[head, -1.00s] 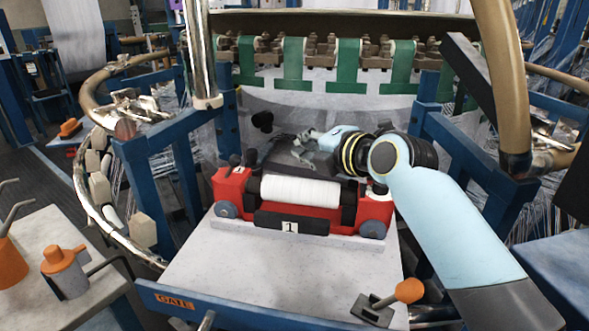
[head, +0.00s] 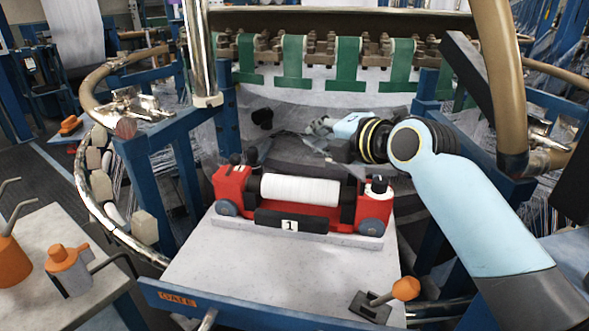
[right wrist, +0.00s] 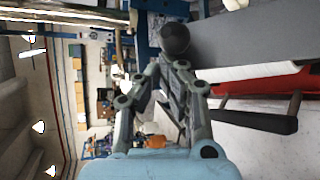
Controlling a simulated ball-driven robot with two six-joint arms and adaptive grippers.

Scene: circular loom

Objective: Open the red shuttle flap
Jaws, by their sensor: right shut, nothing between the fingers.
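The red shuttle (head: 234,187) stands on the pale plate at the centre of the head view. Its white roll (head: 300,190) is uncovered, and a black plate marked 1 (head: 290,223) is on its front. A dark grey panel (head: 282,150), apparently the flap, leans back behind the roll; its far edge is unclear. My right gripper (head: 318,127) is shut and empty, above and behind the shuttle, near the panel's far side. In the right wrist view the shut fingers (right wrist: 168,75) are beside the grey panel (right wrist: 250,38), with the red shuttle body (right wrist: 270,92) to the right. My left gripper is not in view.
The pale plate (head: 240,265) has free room in front of the shuttle. A lever with an orange knob (head: 405,288) stands at its front right. Blue posts (head: 228,120) and a chrome pole flank the shuttle. Green straps (head: 347,62) hang behind. An orange-topped can (head: 68,270) stands left.

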